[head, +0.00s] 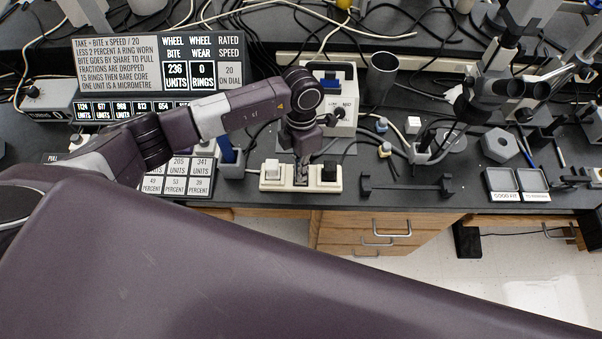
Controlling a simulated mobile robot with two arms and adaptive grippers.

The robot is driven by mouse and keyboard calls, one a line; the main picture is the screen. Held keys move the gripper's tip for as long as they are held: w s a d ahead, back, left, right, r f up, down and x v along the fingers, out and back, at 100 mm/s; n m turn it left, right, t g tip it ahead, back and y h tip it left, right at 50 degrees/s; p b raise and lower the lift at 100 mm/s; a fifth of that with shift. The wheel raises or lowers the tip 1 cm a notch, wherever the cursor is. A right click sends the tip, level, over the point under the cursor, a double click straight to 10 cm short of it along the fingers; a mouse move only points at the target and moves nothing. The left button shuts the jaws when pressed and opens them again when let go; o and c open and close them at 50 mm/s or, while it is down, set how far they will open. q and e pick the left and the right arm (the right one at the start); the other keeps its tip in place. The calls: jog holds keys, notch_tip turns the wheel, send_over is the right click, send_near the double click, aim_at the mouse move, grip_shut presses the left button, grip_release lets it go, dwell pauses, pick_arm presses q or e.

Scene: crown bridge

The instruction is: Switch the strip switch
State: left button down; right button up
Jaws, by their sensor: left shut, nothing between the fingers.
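The power strip (270,185), a cream block at the bench's front edge, lies under my left gripper. My left gripper (301,181) is shut and empty, pointing down at the middle of the strip. Its fingertips overlap the strip in the picture; I cannot tell whether they touch it. The strip's switch is hidden or too small to make out. My right gripper is not in view.
A white box with a dial (342,117) stands just behind the gripper. A black bar holder (405,188) and cables lie to the right. Number cards (189,176) lie to the left. A microscope (490,90) stands further right. Drawers (385,232) are below the front edge.

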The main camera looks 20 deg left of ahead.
pick_arm(q)
jog(key=shift+s+f, duration=0.1)
jog(key=shift+f, duration=0.15)
jog(key=shift+r, duration=0.15)
jog(key=shift+w+r+p, duration=0.3)
jog(key=shift+r+p, duration=0.2)
jog(key=shift+r, duration=0.45)
jog(key=shift+w+a+r+p, duration=0.15)
jog(key=shift+r+p, duration=0.45)
jog(key=shift+r, duration=0.6)
jog(key=shift+w+a+r+p, duration=0.1)
jog(key=shift+w+r+p, duration=0.15)
jog(key=shift+r+p, duration=0.65)
jog(key=shift+r+b, duration=0.3)
jog(key=shift+b, duration=0.1)
